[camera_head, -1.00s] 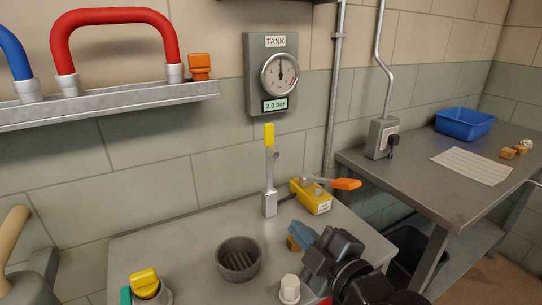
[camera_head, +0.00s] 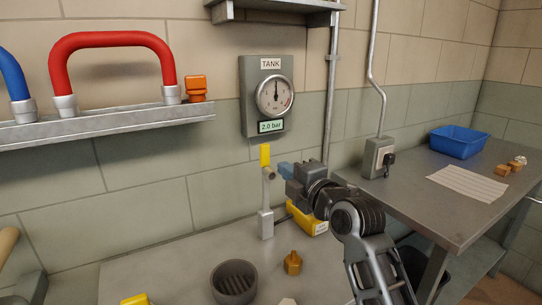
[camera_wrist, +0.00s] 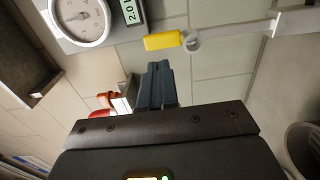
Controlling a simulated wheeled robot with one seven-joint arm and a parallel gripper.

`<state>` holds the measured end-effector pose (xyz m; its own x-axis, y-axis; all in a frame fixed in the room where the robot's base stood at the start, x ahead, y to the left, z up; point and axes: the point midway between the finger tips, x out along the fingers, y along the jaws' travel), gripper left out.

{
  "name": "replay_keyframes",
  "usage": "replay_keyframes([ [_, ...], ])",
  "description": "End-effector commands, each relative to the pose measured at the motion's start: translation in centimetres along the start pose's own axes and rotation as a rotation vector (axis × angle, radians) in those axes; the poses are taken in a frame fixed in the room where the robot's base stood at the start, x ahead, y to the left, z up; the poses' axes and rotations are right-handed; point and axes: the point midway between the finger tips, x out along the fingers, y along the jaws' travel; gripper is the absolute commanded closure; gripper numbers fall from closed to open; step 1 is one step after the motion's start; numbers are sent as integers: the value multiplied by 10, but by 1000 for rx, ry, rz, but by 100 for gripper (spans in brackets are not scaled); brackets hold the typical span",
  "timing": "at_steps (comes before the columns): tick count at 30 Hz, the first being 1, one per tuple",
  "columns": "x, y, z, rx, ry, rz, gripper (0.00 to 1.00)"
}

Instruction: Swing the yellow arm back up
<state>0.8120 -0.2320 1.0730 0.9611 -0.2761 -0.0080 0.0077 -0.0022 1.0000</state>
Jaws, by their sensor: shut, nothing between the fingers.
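The yellow arm is a grey lever with a yellow tip (camera_head: 265,155), standing upright on its grey post (camera_head: 266,222) on the bench below the gauge. My gripper (camera_head: 284,170) is just right of the lever's upper part in the head view, with its blue-grey fingers pointing toward it. In the wrist view the fingers (camera_wrist: 157,84) are closed together and empty. The yellow tip (camera_wrist: 163,41) lies just beyond them there, with a small gap in the picture. I cannot tell the exact depth between them.
The TANK gauge (camera_head: 273,96) reads 2.0 bar above the lever. A yellow box (camera_head: 306,220) stands partly hidden behind my gripper. A brass knob (camera_head: 292,262) and a dark round cup (camera_head: 234,282) are on the bench. A shelf with a red handle (camera_head: 112,42) is at left.

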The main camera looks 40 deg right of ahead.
Motion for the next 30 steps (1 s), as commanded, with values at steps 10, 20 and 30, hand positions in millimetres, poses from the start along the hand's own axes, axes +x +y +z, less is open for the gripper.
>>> replay_keyframes([
  [10, 60, 2, 0, -2, 0, -1, 100],
  [20, 76, 0, 0, 0, 0, 0, 100],
  [30, 82, 4, -1, -1, 2, -24, 100],
])
